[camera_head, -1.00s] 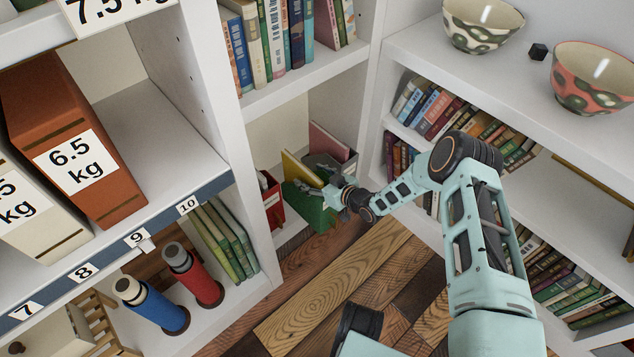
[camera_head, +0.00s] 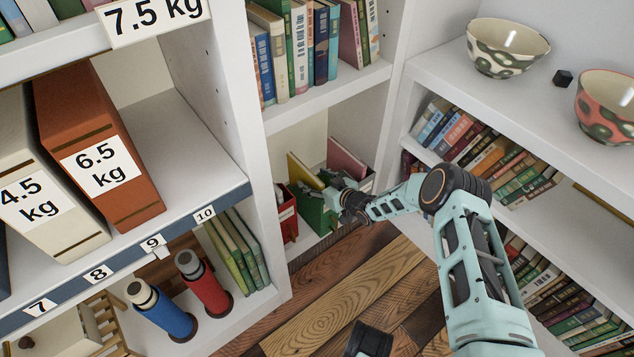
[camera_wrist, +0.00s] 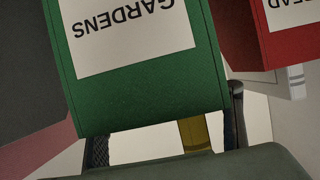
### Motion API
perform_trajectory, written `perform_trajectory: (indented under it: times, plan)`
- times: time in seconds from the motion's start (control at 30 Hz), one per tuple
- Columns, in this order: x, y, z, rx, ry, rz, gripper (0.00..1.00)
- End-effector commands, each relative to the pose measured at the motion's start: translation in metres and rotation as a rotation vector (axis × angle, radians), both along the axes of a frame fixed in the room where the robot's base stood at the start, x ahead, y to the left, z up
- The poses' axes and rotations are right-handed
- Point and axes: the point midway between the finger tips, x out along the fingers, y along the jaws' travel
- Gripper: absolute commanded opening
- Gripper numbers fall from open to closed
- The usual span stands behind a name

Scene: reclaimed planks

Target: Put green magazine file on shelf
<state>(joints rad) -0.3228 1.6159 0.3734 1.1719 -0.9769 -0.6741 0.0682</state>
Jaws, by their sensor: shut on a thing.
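The green magazine file (camera_head: 312,214) stands in the low compartment of the white shelf (camera_head: 302,257), between a red file (camera_head: 287,215) on its left and a dark grey file on its right. A yellow book (camera_head: 303,172) sticks out of its top. My gripper (camera_head: 338,192) is shut on the file from the front, near its upper part. In the wrist view the green file (camera_wrist: 150,105) shows its white "GARDENS" label upside down, between the two fingers (camera_wrist: 165,140). The red file (camera_wrist: 270,45) is close beside it. The file's underside is hidden.
A pink book (camera_head: 346,158) stands in the grey file. Books (camera_head: 310,45) fill the shelf above. Red and blue flasks (camera_head: 203,285) stand at lower left, below the weight-labelled binders (camera_head: 100,150). Bowls (camera_head: 507,47) and more books are on the right shelf. The plank floor in front is open.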

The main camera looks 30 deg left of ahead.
Motion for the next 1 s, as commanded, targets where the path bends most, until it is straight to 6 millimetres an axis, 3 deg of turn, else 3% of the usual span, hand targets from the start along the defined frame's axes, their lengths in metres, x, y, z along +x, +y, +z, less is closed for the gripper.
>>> perform_trajectory:
  times: [1.0]
  plan:
    - [0.0023,0.0020,-0.0035,0.007,-0.005,-0.001,0.08]
